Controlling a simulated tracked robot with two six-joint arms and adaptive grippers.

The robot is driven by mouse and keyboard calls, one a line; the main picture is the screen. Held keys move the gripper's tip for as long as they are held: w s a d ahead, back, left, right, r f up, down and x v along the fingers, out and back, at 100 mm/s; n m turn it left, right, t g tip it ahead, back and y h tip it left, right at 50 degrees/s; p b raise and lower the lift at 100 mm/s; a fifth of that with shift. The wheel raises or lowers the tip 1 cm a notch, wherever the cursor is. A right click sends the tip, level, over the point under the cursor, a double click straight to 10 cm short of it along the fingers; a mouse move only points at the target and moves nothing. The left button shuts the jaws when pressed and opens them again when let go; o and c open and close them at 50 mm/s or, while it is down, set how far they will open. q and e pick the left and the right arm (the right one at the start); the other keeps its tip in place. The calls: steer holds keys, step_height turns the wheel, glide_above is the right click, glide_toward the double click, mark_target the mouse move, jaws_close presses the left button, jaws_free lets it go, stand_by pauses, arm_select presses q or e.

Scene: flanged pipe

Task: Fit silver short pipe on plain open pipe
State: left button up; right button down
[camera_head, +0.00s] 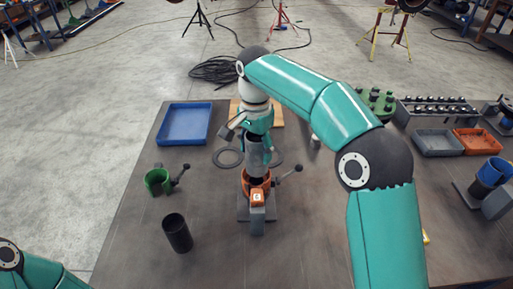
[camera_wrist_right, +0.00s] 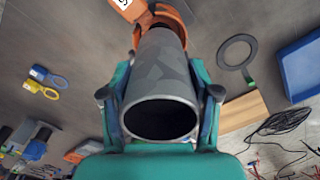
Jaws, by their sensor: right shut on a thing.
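My right gripper (camera_head: 258,142) is shut on the silver short pipe (camera_head: 259,158) and holds it upright above the orange clamp (camera_head: 256,191). In the right wrist view the silver short pipe (camera_wrist_right: 158,70) sits between the two fingers, its open end facing the camera. Its far end is at the orange clamp (camera_wrist_right: 170,17) in that view. A dark pipe end (camera_head: 256,181), seemingly the plain open pipe, shows in the clamp just under the silver pipe. Whether the two touch cannot be told. My left gripper is out of view; only part of that arm shows at lower left.
A black cylinder (camera_head: 177,233) and a green clamp (camera_head: 157,181) stand at left. A blue tray (camera_head: 184,124) lies behind them. Flat dark rings (camera_head: 228,158) lie by the gripper. Grey (camera_head: 437,143) and orange bins (camera_head: 474,141) are at right.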

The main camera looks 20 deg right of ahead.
mark_target(255, 161)
steer(key=shift+r, duration=0.15)
steer(key=shift+s+a+r+p, duration=0.1)
steer(key=shift+r+p, duration=0.05)
steer(key=shift+p, duration=0.2)
steer(key=shift+f, duration=0.2)
stand_by(0.5)
steer(key=shift+f+b, duration=1)
steer(key=shift+f, duration=0.55)
steer(key=shift+f, duration=0.45)
steer(key=shift+c, duration=0.9)
jaws_free()
